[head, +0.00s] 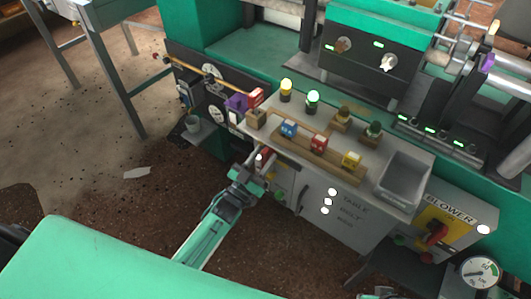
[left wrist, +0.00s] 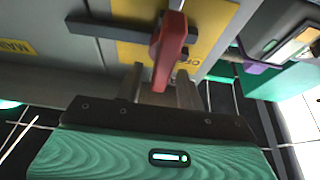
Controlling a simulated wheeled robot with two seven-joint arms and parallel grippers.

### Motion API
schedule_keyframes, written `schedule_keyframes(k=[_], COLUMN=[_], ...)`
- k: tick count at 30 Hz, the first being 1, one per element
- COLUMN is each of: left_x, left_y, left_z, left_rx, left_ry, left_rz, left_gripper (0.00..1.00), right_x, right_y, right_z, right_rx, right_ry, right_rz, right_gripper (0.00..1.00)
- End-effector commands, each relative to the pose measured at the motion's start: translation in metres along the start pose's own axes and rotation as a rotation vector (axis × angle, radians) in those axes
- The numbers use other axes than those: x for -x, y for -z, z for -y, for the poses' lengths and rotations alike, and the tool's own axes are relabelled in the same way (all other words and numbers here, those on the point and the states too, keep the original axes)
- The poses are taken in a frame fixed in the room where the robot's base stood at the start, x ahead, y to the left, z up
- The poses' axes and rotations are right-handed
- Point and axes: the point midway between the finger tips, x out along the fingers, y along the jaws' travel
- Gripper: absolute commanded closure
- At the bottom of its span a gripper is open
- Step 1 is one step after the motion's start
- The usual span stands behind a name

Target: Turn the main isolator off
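The main isolator's red handle (left wrist: 169,52) stands out from a yellow plate (left wrist: 205,30) on a grey box in the left wrist view. Part of a black-lettered yellow label (left wrist: 15,47) shows at the left there. My left gripper (left wrist: 160,88) is open, with one finger on each side of the handle's near end. Whether either finger touches it I cannot tell. In the head view the left gripper (head: 254,165) is at the left end of the grey bench cabinet, and a bit of red (head: 264,154) shows at its tip.
A bench top (head: 330,128) with coloured blocks and lit buttons stands above the gripper. A grey tray (head: 403,180) is at its right. A BLOWER box (head: 462,222) with another red switch (head: 437,233) is further right.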

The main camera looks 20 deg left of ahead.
Motion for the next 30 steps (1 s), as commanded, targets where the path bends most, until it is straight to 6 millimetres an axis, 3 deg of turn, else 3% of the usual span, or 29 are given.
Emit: schedule_keyframes(k=[4, 14, 20, 30], left_x=[-0.0122, -0.0148, -0.0147, -0.0148], left_y=[-0.0003, -0.0005, -0.0004, 0.0], left_z=[-0.0002, -0.0002, -0.0001, 0.0002], left_rx=[0.001, 0.0, 0.0, 0.014], left_ry=[0.0, 0.0, 0.0, 0.006], left_rz=[0.001, 0.001, 0.001, 0.001], left_gripper=[0.62, 0.62, 1.0, 1.0], right_x=[-0.0001, -0.0008, -0.001, -0.0003], right_y=[0.0003, -0.0001, -0.0002, 0.0005], right_z=[0.0001, 0.0002, 0.0001, 0.0], right_rx=[0.0, 0.001, 0.001, 0.0], right_ry=[0.0, 0.0, 0.0, 0.0], right_rz=[-0.001, 0.0, 0.001, 0.001], right_gripper=[0.64, 0.64, 0.64, 0.64])
